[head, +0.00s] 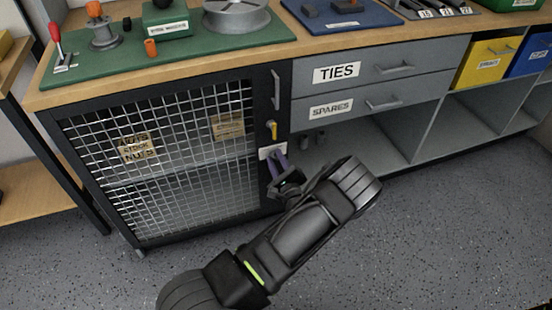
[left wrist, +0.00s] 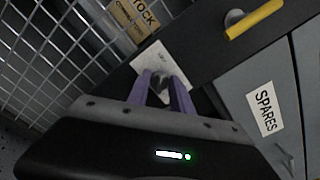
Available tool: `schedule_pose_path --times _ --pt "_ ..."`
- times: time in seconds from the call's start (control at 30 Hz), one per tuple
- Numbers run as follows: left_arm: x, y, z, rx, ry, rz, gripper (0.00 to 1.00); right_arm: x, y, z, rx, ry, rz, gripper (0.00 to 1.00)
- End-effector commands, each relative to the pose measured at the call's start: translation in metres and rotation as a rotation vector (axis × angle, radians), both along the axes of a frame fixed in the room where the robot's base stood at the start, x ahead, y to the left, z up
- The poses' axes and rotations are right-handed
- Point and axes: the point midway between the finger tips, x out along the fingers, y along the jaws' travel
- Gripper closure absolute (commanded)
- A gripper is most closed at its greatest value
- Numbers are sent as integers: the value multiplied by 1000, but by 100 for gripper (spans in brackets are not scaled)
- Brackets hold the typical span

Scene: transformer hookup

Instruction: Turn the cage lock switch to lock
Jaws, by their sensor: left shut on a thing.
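The cage (head: 160,160) has a wire mesh door in a dark frame under the bench top. Its lock switch (left wrist: 160,82) is a small dark knob on a white plate (left wrist: 163,62), which also shows on the frame's right side in the head view (head: 266,151). My left gripper (left wrist: 161,92) has its purple fingers shut on the knob; in the head view the gripper (head: 278,163) reaches the plate from below. The fingers hide part of the knob and plate, and I cannot read the switch's position. My right gripper is not in view.
A yellow handle (head: 272,130) sits on the frame just above the plate and also shows in the left wrist view (left wrist: 255,19). Drawers labelled TIES (head: 337,73) and SPARES (head: 331,108) are to the right. Open shelves lie below them. The floor in front is clear.

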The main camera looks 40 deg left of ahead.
Motion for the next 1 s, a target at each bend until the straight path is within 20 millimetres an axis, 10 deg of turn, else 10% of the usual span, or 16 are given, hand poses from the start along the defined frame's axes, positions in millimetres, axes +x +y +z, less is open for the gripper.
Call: schedule_pose_path --times 0.7,0.73,1.0 --pt "0 0 -2 -67 -89 0 100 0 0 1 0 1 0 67" --pt "0 0 -2 -66 -88 0 72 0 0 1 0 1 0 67" --pt "0 0 -1 -64 -89 -1 53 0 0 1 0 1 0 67"
